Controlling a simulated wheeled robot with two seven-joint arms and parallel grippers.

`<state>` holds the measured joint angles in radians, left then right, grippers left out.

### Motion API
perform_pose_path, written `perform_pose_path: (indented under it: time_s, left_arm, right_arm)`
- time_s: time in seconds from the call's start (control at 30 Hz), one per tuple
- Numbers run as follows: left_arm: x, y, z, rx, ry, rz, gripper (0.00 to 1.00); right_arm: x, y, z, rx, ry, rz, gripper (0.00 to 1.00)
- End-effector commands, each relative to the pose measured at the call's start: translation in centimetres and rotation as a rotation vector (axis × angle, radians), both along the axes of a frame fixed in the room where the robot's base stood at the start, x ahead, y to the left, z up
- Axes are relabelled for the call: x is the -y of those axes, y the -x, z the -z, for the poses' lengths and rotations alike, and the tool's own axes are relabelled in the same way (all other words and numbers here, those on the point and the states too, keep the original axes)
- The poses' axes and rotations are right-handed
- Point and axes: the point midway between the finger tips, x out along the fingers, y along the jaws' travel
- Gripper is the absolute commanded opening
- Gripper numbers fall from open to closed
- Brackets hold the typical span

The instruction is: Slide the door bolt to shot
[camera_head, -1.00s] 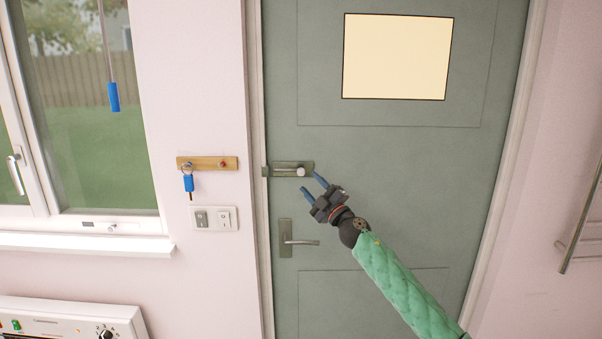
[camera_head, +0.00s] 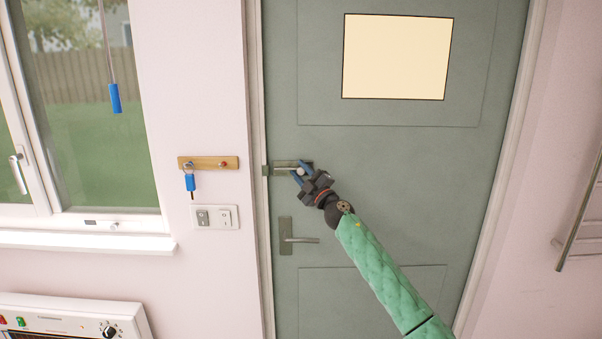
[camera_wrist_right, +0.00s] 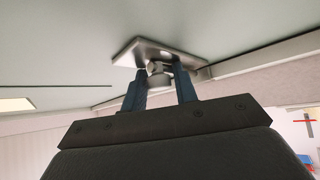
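The door bolt (camera_head: 284,168) is a small metal plate with a sliding rod and round knob, mounted on the grey-green door (camera_head: 390,200) near its left edge. My right gripper (camera_head: 302,172) is at the bolt, its blue fingers on either side of the knob. In the right wrist view the knob (camera_wrist_right: 159,72) sits between the two fingertips (camera_wrist_right: 160,80), in front of the bolt plate (camera_wrist_right: 135,52). The fingers are close to the knob, but a firm grip on it cannot be made out. My left gripper is not in view.
A lever handle (camera_head: 300,240) is on the door below the bolt. The frame's left jamb (camera_head: 257,120) is beside the bolt. A key rack (camera_head: 210,162) with a blue-tagged key and a switch plate (camera_head: 214,217) are on the wall to the left.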

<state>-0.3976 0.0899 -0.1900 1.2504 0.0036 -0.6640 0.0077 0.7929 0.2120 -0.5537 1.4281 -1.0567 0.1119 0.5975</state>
Motion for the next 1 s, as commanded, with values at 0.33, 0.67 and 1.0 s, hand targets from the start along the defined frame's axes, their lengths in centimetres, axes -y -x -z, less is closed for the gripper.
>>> perform_pose_path:
  time_s: [0.33,0.67,1.0]
  left_arm:
    - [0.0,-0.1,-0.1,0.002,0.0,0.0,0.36]
    - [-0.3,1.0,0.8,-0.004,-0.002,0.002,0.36]
    - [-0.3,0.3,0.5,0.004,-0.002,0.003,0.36]
  right_arm:
    - [-0.3,0.0,0.0,0.0,-0.001,-0.001,0.0]
    - [-4.1,0.1,0.1,-0.001,0.0,-0.002,0.0]
    - [-4.1,0.1,0.1,-0.001,0.001,-0.002,0.44]
